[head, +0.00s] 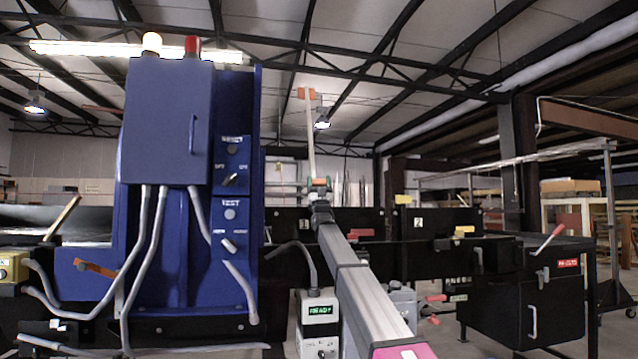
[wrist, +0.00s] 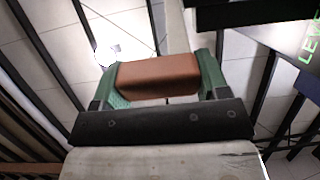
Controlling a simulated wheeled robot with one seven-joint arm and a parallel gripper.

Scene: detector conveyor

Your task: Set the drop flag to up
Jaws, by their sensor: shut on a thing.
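My gripper (head: 318,185) is at the end of my raised arm, in the middle of the head view. In the wrist view its green fingertips (wrist: 160,80) are shut on an orange-brown block (wrist: 158,76), which spans the space between them. A thin pale pole (head: 310,138) stands nearly upright just above my gripper in the head view, with an orange end (head: 306,93) at its top. In the wrist view a pale bar (wrist: 174,28) runs up behind the block. Whether the block and pole are joined is hidden.
A blue cabinet (head: 165,125) with switches and grey cables stands left of my arm. A small box (head: 320,312) with a green display is below my gripper. A black bin (head: 520,290) with a red-handled lever is at right. Dark beams (wrist: 262,12) cross the wrist view's upper right.

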